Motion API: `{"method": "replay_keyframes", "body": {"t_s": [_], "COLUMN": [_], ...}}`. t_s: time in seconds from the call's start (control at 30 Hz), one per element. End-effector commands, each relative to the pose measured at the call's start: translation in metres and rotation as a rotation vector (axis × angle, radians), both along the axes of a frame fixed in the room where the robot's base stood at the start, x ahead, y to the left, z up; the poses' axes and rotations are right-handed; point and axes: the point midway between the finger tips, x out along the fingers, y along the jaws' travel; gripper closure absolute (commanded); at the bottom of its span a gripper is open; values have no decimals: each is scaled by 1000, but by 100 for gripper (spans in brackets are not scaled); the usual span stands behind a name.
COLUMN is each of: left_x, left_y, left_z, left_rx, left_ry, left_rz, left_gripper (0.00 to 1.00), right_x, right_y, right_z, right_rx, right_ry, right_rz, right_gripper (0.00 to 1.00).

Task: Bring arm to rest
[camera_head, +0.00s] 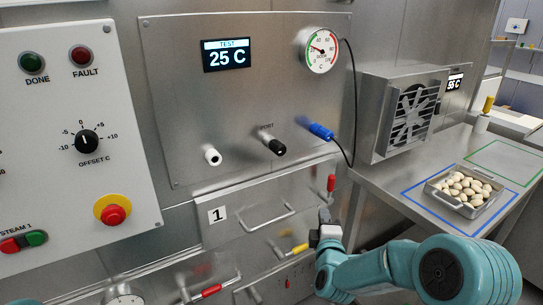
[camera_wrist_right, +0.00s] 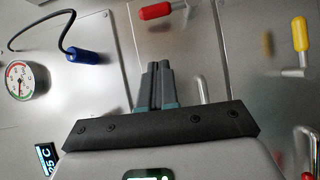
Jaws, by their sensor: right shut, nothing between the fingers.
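My right arm, teal, reaches in from the lower right of the head view. Its gripper (camera_head: 325,218) is in front of the steel drawer front marked 1 (camera_head: 215,222), near the right end of that front. In the wrist view the two dark fingers of the right gripper (camera_wrist_right: 156,72) are shut together with nothing between them. A red handle (camera_head: 331,183) is just above the gripper in the head view and also shows in the wrist view (camera_wrist_right: 163,10). My left gripper is not in view.
A yellow handle (camera_head: 299,249) is low beside the gripper. A blue plug (camera_head: 320,131) with a black cable is on the panel above.

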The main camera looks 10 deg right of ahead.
Motion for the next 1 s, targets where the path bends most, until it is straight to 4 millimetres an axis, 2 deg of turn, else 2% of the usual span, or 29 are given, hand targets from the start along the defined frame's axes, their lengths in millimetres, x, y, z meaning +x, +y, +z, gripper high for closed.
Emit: {"method": "replay_keyframes", "body": {"t_s": [0.07, 0.1, 0.17, 0.23, 0.3, 0.37, 0.4, 0.47, 0.5, 0.6, 0.7, 0.8, 0.9, 1.0], "left_x": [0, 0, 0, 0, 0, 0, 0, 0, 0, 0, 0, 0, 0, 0], "left_y": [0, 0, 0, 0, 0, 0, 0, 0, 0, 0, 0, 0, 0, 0], "left_z": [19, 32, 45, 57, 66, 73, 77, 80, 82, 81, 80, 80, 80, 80], "left_rx": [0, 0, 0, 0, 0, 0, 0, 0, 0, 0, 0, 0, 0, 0], "left_ry": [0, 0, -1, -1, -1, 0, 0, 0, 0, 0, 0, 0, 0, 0], "left_rz": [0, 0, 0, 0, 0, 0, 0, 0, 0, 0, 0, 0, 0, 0], "left_gripper": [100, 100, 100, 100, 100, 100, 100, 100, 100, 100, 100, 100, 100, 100], "right_x": [-2, -8, -27, -57, -97, -135, -163, -206, -235, -296, -336, -354, -360, -360], "right_y": [-5, -6, 2, 19, 40, 58, 70, 87, 97, 118, 129, 134, 135, 135], "right_z": [3, -9, -43, -87, -129, -159, -175, -196, -205, -220, -223, -222, -222, -222], "right_rx": [1, 4, 16, 127, 321, 510, 643, 843, 970, 1240, 1430, 1553, 1626, 1660], "right_ry": [28, 79, 190, 338, 494, 627, 717, 850, 932, 1096, 1178, 1191, 1168, 1145], "right_rz": [-9, -8, 26, 73, 92, 75, 41, -39, -112, -343, -592, -798, -928, -981], "right_gripper": [100, 100, 100, 100, 100, 100, 100, 100, 100, 100, 100, 100, 100, 100]}}
